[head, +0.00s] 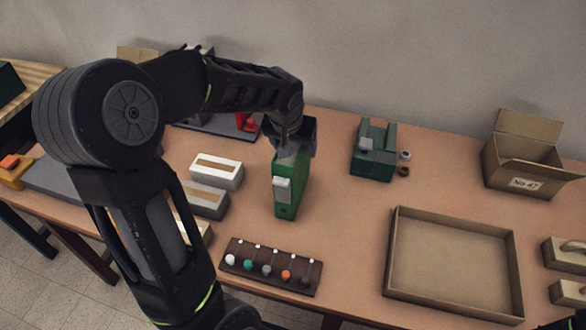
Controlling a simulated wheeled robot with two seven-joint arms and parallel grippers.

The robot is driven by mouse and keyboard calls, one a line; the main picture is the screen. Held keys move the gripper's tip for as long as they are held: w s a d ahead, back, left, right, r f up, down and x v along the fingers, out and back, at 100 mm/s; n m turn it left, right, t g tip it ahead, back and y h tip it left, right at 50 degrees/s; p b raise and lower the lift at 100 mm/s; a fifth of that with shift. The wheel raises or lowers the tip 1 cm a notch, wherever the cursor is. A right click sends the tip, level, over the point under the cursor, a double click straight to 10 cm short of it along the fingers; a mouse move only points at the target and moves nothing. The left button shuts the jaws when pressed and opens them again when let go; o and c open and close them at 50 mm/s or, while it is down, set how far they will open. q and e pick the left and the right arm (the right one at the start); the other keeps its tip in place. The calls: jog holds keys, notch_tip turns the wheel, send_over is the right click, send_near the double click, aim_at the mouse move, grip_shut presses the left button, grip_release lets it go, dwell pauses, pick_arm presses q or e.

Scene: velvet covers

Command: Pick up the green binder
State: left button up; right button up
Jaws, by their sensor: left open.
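The green binder (290,188) stands upright near the middle of the table, with a pale label on its narrow front side. My left gripper (290,152) is at the top of the binder, with the arm reaching over from the left. The jaws are open, and the gripper partly hides the binder's upper end. I cannot tell whether a finger touches it.
White and grey boxes (216,170) lie left of the binder. A dark rack with coloured balls (271,268) lies in front. A dark green device (373,152) stands behind right. A shallow tray (398,250) and an open carton (518,160) are at right.

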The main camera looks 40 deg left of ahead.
pick_arm(q)
jog(key=shift+f+b, duration=0.25)
jog(key=shift+b, duration=0.15)
dwell(0.6)
jog(key=shift+c, duration=0.4)
grip_shut()
dwell(0.5)
